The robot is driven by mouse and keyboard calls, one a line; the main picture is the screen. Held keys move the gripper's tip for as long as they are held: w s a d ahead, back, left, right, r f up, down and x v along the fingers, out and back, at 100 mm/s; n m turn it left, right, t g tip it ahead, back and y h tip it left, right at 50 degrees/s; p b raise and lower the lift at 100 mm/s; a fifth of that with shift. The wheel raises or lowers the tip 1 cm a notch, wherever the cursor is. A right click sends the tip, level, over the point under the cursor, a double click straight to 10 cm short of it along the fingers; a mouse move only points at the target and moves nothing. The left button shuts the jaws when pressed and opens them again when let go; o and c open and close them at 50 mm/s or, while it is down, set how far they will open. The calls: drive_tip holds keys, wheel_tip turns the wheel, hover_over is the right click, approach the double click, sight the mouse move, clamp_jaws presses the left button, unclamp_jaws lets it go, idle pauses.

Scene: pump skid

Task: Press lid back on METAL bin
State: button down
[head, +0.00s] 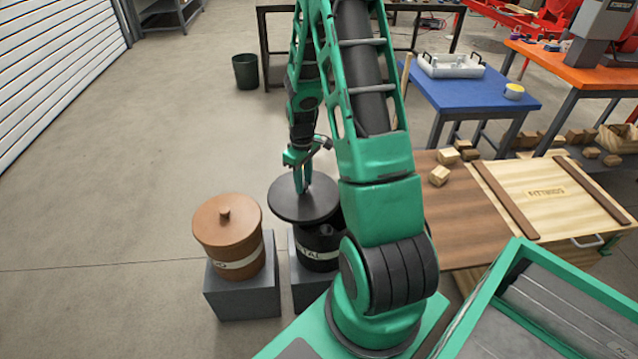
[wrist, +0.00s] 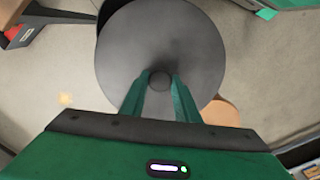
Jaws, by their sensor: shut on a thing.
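The METAL bin (head: 318,250) is a black round bin with a pale label band, partly hidden behind my arm; it stands on a grey block. Its lid (head: 290,204) is a dark round disc with a small centre knob. My gripper (head: 304,188) is shut on the lid's knob from above. In the wrist view the fingers (wrist: 160,84) pinch the knob of the lid (wrist: 160,40). The lid looks raised and offset to the upper left of the bin in the head view, with part of the dark bin interior or rim showing below it.
A brown lidded bin (head: 228,240) stands on its own grey block (head: 243,294) just left. A wooden table with blocks and a crate lid (head: 548,196) lies right. A blue table (head: 475,92) stands behind. The floor (head: 120,150) to the left is clear.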

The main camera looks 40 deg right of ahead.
sight(324, 191)
drive_tip(key=shift+n, duration=0.3)
drive_tip(key=s+d, duration=0.2)
drive_tip(key=d, duration=0.1)
drive_tip(key=s+d+f, duration=0.1)
drive_tip(key=d, duration=0.1)
drive_tip(key=shift+s+d, duration=0.1)
drive_tip(key=shift+s, duration=0.3)
drive_tip(key=shift+f, duration=3.1)
drive_tip(key=shift+s, duration=0.1)
drive_tip(key=shift+f, duration=0.15)
drive_tip(key=c, duration=1.3)
unclamp_jaws()
drive_tip(key=shift+o, duration=0.5)
